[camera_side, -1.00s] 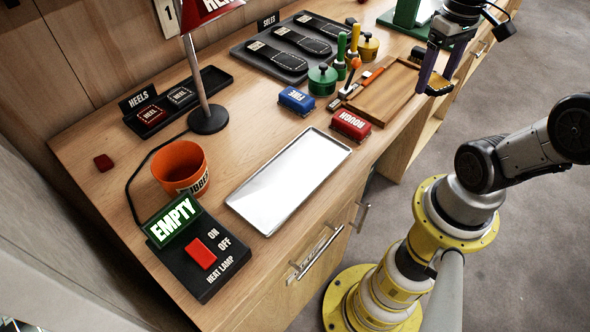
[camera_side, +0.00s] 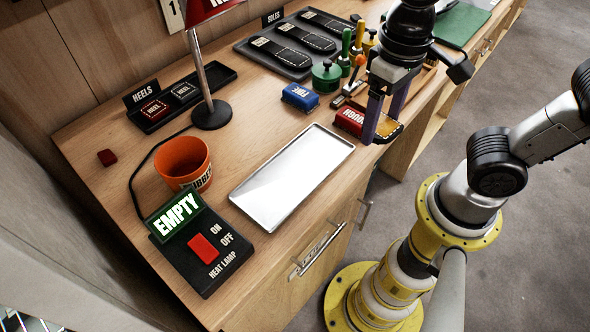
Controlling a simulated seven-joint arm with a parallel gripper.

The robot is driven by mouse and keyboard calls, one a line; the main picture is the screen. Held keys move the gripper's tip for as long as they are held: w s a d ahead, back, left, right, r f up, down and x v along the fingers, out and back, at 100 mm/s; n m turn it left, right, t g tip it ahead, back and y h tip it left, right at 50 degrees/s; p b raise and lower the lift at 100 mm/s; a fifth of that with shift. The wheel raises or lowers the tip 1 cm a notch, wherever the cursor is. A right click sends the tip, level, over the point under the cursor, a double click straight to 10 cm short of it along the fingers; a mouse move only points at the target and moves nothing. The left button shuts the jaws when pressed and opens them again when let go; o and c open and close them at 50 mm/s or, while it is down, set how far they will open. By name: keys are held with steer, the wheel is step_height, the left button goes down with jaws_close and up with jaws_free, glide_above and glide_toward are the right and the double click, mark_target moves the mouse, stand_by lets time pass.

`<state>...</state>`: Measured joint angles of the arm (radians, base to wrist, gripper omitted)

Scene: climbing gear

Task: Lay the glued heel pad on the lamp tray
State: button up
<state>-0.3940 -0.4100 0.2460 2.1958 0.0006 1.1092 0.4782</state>
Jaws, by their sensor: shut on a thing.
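My gripper (camera_side: 383,128) is shut on the heel pad (camera_side: 389,131), a small dark piece with a yellowish, glue-like upper face and a stitched edge. It holds the pad above the bench's front edge, just right of the lamp tray. The lamp tray (camera_side: 291,178) is a flat, bright metal tray lying bare on the bench. The heat lamp's red shade is cut off at the top of the view, on a grey stem with a round black base (camera_side: 211,115).
A red block brush marked ROUGH (camera_side: 348,120) stands close beside my gripper. A blue block (camera_side: 300,97) is behind the tray. An orange bin (camera_side: 184,162) and a control box with an EMPTY sign (camera_side: 178,213) stand to the left. A heels tray (camera_side: 160,119) lies at the back.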

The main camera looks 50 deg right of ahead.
steer(key=shift+s+a+n, duration=0.25)
steer(key=shift+a+n, duration=0.25)
steer(key=shift+a, duration=0.15)
steer(key=shift+w+a+f, duration=0.15)
steer(key=shift+w+a, duration=0.1)
steer(key=w+a+f, duration=0.4)
steer(key=w, duration=0.4)
glide_above(295, 172)
step_height(295, 172, down, 6)
steer(key=shift+r, duration=0.15)
steer(key=shift+f, duration=1.55)
steer(key=shift+f, duration=0.15)
steer(key=o, duration=1.3)
steer(key=shift+c, duration=0.2)
